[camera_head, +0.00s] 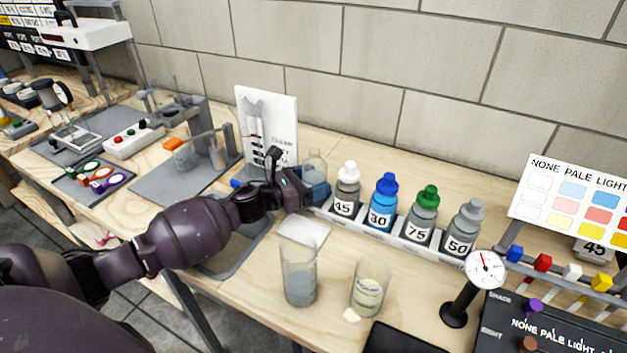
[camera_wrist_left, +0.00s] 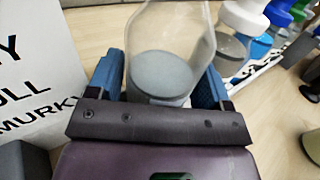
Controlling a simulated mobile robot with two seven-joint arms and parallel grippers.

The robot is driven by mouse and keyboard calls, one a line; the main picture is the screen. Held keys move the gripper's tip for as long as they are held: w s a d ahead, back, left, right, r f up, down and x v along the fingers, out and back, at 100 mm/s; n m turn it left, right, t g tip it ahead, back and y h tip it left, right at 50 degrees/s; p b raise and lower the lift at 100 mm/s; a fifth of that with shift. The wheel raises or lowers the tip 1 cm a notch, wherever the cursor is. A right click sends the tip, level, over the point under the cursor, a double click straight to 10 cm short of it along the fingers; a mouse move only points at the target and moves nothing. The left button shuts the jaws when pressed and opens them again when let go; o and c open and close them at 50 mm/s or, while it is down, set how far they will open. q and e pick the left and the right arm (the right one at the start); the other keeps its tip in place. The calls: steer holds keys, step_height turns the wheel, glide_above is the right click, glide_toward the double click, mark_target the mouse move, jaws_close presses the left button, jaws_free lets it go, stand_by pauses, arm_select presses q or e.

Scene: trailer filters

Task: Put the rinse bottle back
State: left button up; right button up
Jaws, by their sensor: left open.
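A clear bottle with tapering shoulders and grey contents, apparently the rinse bottle (camera_head: 315,163), stands near the wall beside a white card. Its label does not show. My left gripper (camera_head: 308,187) reaches it from the left and hides its lower part. In the left wrist view the bottle (camera_wrist_left: 165,55) is between two blue finger pieces of my left gripper (camera_wrist_left: 158,88), one on each side. The fingers are open; I cannot tell if either touches the glass. The bottle's top is cut off there. My right gripper is not in view.
A white rack (camera_head: 385,236) of several capped bottles stands right of my left gripper. Two clear beakers (camera_head: 298,275) (camera_head: 370,287) and a dial gauge (camera_head: 485,270) stand in front. The white card (camera_head: 268,125) is close behind the gripper. A white square (camera_head: 304,231) lies before it.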

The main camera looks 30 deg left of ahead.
arm_select(q)
steer(key=shift+r, duration=0.15)
steer(key=shift+s+a, duration=0.1)
steer(key=v, duration=1.1)
steer(key=shift+s+a+p, duration=0.2)
steer(key=shift+s+p, duration=0.1)
